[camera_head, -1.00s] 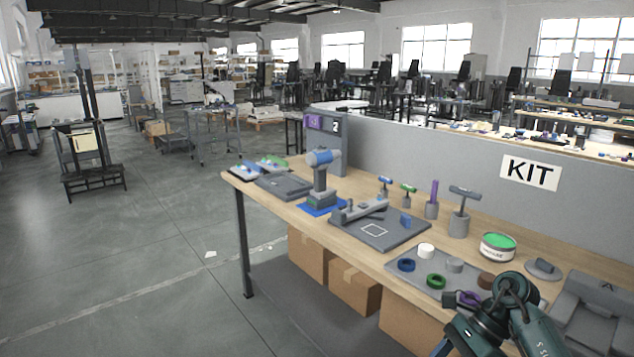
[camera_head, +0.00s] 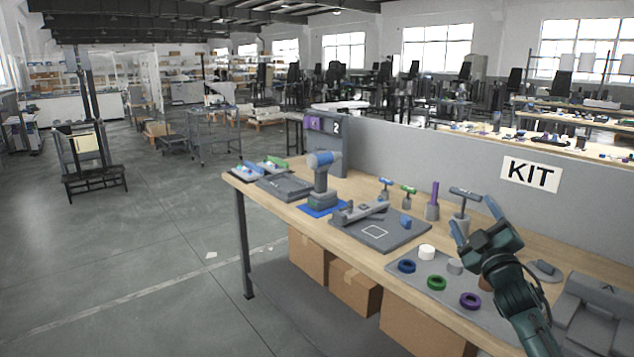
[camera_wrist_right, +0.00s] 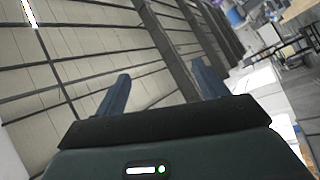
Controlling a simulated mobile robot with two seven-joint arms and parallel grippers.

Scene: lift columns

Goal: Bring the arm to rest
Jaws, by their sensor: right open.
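My right gripper (camera_head: 474,218) is raised above the right part of the workbench (camera_head: 381,259), in front of the KIT divider in the head view. Its two fingers are spread apart with nothing between them. In the right wrist view the open fingers (camera_wrist_right: 163,92) point toward the ceiling and windows, and the gap is empty. The forearm comes in from the lower right. It hides part of the bench and the round tin behind it. My left gripper is not in view.
A grey tray (camera_head: 428,289) near the gripper holds blue, green and purple rings. A T-handled tool (camera_head: 465,196) in a grey holder stands just behind the fingers. A grey fixture (camera_head: 598,318) sits at the right.

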